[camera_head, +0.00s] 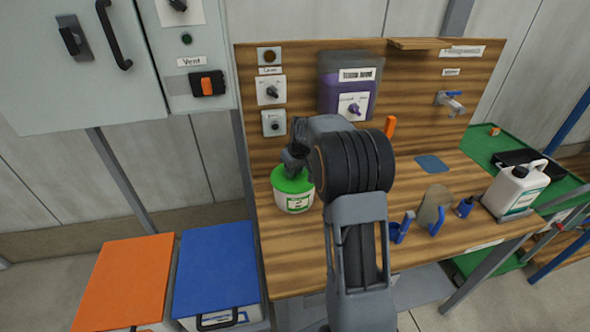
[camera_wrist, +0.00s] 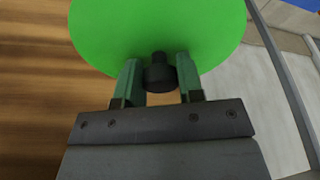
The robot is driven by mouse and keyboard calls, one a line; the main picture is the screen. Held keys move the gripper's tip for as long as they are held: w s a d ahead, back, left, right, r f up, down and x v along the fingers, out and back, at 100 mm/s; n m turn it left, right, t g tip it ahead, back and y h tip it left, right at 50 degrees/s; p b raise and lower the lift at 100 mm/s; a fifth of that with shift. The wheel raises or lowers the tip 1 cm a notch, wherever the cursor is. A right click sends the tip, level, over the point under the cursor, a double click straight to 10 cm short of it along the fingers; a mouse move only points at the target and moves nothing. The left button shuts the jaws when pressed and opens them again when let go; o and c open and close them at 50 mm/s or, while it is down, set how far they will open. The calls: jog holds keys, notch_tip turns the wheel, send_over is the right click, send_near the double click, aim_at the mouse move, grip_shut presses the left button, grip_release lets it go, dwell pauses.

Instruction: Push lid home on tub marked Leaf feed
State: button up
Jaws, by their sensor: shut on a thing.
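The label is too small to read. A round green lid (camera_head: 291,181) sits on top of the tub, and I cannot tell whether it is fully seated. In the wrist view the lid (camera_wrist: 160,30) fills the top, with a dark knob (camera_wrist: 159,77) between my fingers. My gripper (camera_head: 293,163) is above the lid, shut on its knob. The fingers also show in the wrist view (camera_wrist: 158,70). My wrist hides part of the bench behind the tub.
A purple dosing tank (camera_head: 347,85) and switches are on the back panel behind. Orange (camera_head: 125,280) and blue (camera_head: 217,268) bins stand below left.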

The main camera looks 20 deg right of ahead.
jog(key=o, duration=0.8)
jog(key=shift+r, duration=0.2)
jog(key=shift+r+p, duration=1.5)
jog(key=shift+r, duration=0.6)
jog(key=o, duration=0.5)
jog(key=shift+r, duration=0.15)
notch_tip(320, 180, up, 9)
jog(key=p, duration=0.6)
